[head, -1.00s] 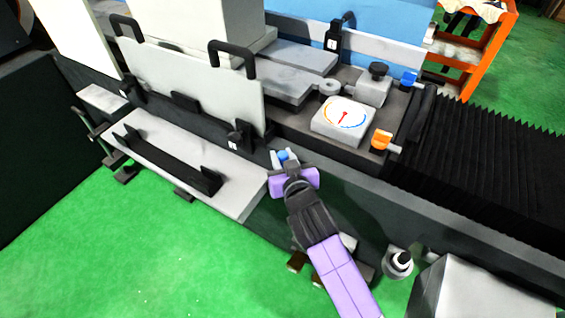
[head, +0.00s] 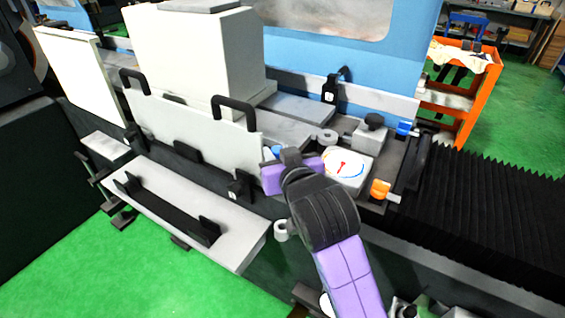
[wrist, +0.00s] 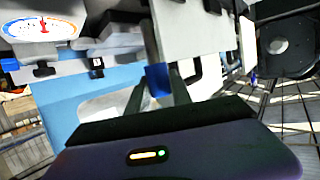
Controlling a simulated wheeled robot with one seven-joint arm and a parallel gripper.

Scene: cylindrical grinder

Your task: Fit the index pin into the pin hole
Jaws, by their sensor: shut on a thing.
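My gripper (head: 275,160) is raised in front of the machine, near the right end of the white guard panel. In the wrist view its two fingers (wrist: 158,85) are shut on a blue piece (wrist: 157,78), which I take to be the index pin's head. A bit of this blue index pin (head: 276,151) shows in the head view; the rest is hidden by the gripper and fingers. A grey ring-shaped socket (head: 282,230) is on the machine's front, below my gripper. I cannot tell which opening is the pin hole.
A white dial gauge (head: 347,170) lies right of my gripper, with an orange knob (head: 380,188) and a blue knob (head: 404,128) beyond. The white guard panel (head: 190,130) with black handles stands left. A grey shelf (head: 180,200) juts out below it. Black bellows (head: 480,200) are at right.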

